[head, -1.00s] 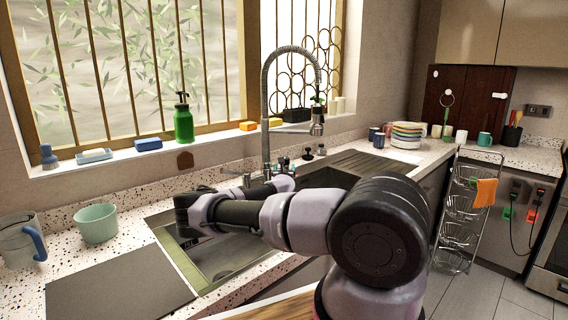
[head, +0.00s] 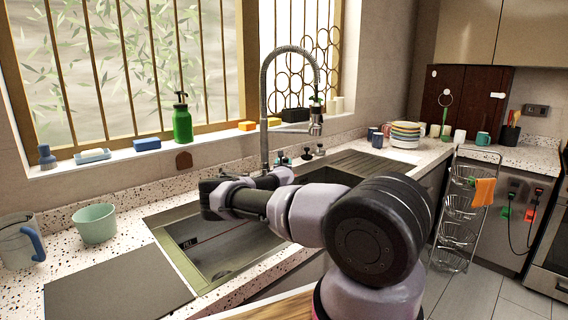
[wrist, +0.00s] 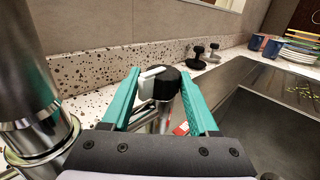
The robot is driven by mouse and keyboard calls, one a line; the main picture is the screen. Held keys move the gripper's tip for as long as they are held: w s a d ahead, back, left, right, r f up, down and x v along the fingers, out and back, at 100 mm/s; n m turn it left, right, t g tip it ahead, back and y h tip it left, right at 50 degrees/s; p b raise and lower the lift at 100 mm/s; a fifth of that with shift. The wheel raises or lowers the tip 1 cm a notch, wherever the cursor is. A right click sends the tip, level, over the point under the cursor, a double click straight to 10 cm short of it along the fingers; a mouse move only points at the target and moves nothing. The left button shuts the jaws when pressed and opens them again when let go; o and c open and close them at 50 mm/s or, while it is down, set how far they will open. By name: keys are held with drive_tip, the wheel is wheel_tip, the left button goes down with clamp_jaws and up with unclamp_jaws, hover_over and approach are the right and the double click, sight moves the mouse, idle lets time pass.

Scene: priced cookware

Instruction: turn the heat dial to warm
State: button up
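A dial with a round black knob (wrist: 165,84) and a white pointer stands at the back of the sink, in the middle of the wrist view. The pointer points to the left in that view. My gripper (wrist: 161,72) is open, with one teal finger on each side of the knob and visible gaps between. A small red mark (wrist: 181,129) shows below the knob; its label is not readable.
The tall spring faucet (head: 264,110) stands close on the left of my gripper. Two small dark knobs (wrist: 205,52) stand on the counter beyond the dial. The sink (head: 215,255) lies in front, and the speckled backsplash (wrist: 110,75) is behind.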

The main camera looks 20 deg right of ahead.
drive_tip(key=shift+d, duration=0.2)
drive_tip(key=shift+c, duration=0.9)
drive_tip(key=shift+s+d, duration=0.1)
drive_tip(key=shift+s+d+n+t+y, duration=0.1)
drive_tip(key=shift+d+n+t+y, duration=0.2)
drive_tip(key=shift+n+y, duration=0.45)
clamp_jaws()
drive_tip(key=n+y, duration=0.1)
drive_tip(key=y, duration=0.1)
drive_tip(key=n+y, duration=0.2)
drive_tip(key=y, duration=0.1)
drive_tip(key=n+t+y, duration=0.1)
drive_tip(key=y, duration=0.1)
drive_tip(key=shift+d, duration=0.25)
drive_tip(key=shift+n+g+y, duration=0.4)
drive_tip(key=shift+n+y, duration=1.15)
drive_tip(key=shift+y, duration=1.1)
drive_tip(key=o, duration=1.2)
unclamp_jaws()
